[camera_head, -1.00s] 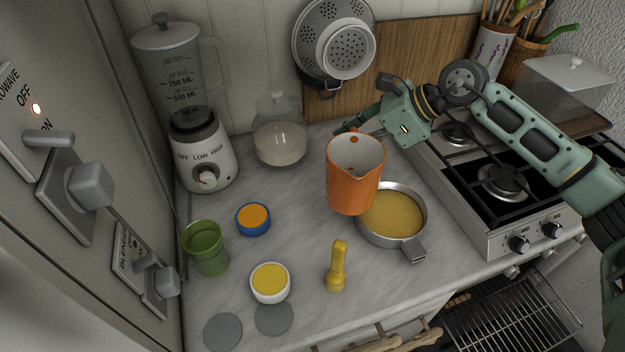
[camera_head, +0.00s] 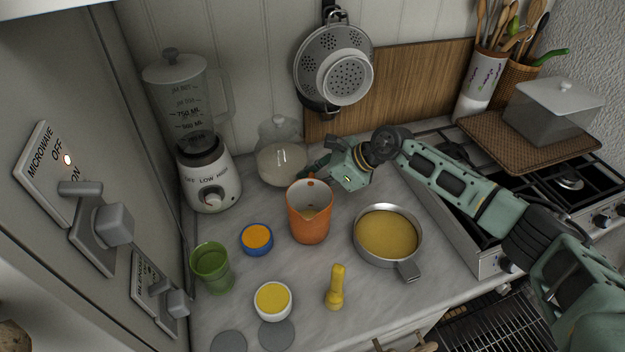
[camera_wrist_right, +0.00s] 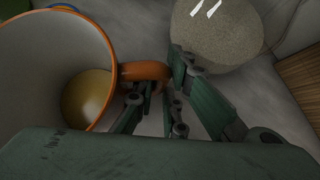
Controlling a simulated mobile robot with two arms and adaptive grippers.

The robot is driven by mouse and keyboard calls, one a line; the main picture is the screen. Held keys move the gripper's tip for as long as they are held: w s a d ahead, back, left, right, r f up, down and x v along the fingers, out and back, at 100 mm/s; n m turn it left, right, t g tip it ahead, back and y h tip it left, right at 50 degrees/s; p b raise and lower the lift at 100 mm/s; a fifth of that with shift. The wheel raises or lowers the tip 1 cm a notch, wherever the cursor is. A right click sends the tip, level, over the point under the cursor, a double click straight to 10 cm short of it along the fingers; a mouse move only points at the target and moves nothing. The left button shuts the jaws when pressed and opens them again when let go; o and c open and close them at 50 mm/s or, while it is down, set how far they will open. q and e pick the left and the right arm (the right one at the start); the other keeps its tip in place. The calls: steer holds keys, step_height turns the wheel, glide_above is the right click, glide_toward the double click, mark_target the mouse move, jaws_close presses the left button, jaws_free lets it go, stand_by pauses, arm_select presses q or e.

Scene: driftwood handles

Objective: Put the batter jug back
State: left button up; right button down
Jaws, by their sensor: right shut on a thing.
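The orange batter jug (camera_head: 309,225) is upright on or just above the counter, left of the pan. In the right wrist view the gripper (camera_wrist_right: 158,88) closes around the orange handle (camera_wrist_right: 143,71), and batter (camera_wrist_right: 88,97) lies low in the jug. I cannot tell whether the jug's base touches the counter. My left gripper is not in view.
The pan (camera_head: 408,259) holds batter on the right. A glass jar (camera_head: 281,160) stands close behind the jug. A blue bowl (camera_head: 257,248), white bowl (camera_head: 274,312), green cup (camera_head: 212,270) and yellow pestle-like object (camera_head: 336,290) stand around. The blender (camera_head: 209,178) is back left.

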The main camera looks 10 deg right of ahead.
steer(key=c, duration=1.8)
jaws_free()
steer(key=shift+f, duration=0.1)
steer(key=shift+d+r, duration=0.1)
steer(key=shift+r, duration=0.1)
steer(key=b+v, duration=0.3)
steer(key=v, duration=0.9)
